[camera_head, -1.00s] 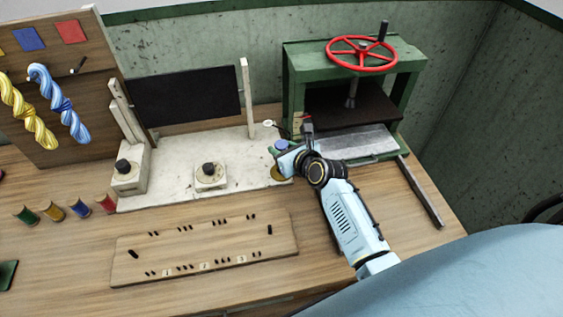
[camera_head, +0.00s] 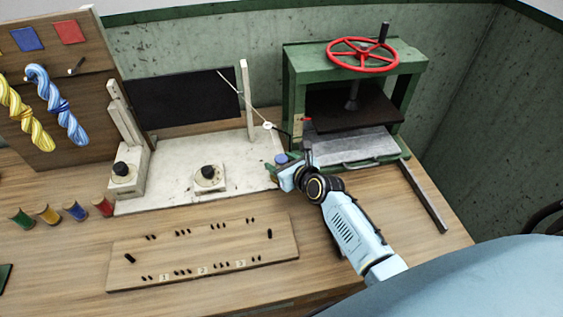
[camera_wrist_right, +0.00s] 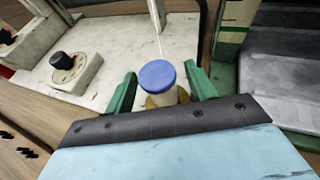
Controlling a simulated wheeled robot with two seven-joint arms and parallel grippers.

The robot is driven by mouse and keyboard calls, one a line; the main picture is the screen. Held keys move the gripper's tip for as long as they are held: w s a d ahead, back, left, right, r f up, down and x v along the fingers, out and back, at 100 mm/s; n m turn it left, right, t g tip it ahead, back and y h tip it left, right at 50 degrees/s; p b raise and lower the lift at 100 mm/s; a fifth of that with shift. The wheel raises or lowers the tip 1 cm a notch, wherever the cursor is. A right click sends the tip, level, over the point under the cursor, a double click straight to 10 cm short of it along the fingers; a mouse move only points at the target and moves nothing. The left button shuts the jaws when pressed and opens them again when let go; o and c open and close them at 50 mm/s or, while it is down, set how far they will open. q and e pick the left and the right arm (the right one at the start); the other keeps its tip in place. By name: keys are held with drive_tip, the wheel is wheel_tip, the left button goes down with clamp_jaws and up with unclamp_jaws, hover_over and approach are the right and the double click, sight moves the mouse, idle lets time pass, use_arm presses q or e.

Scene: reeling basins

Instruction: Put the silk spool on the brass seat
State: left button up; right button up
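The silk spool (camera_wrist_right: 158,76) has a blue top and a pale body and stands upright over the brass seat (camera_wrist_right: 152,102). In the head view its blue top (camera_head: 281,158) shows at the right end of the white base. My right gripper (camera_wrist_right: 161,74) is open, with one green finger on each side of the spool and a gap on both sides. It also shows in the head view (camera_head: 280,167), where it hides the brass seat. The spool's underside is hidden, so its contact with the seat cannot be seen. My left gripper is not in view.
The white base (camera_head: 165,185) carries two black knobs. A thin pale line runs to a small white ring (camera_head: 267,126) above the spool. A green press (camera_head: 290,85) with a red wheel stands behind right. Several spools (camera_head: 75,210) stand left; a pegged wooden board (camera_head: 200,262) lies in front.

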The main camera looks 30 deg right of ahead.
drive_tip(key=shift+r, duration=0.1)
drive_tip(key=shift+s+r, duration=0.15)
drive_tip(key=p+v, duration=0.2)
drive_tip(key=v, duration=0.9)
drive_tip(key=shift+s, duration=0.3)
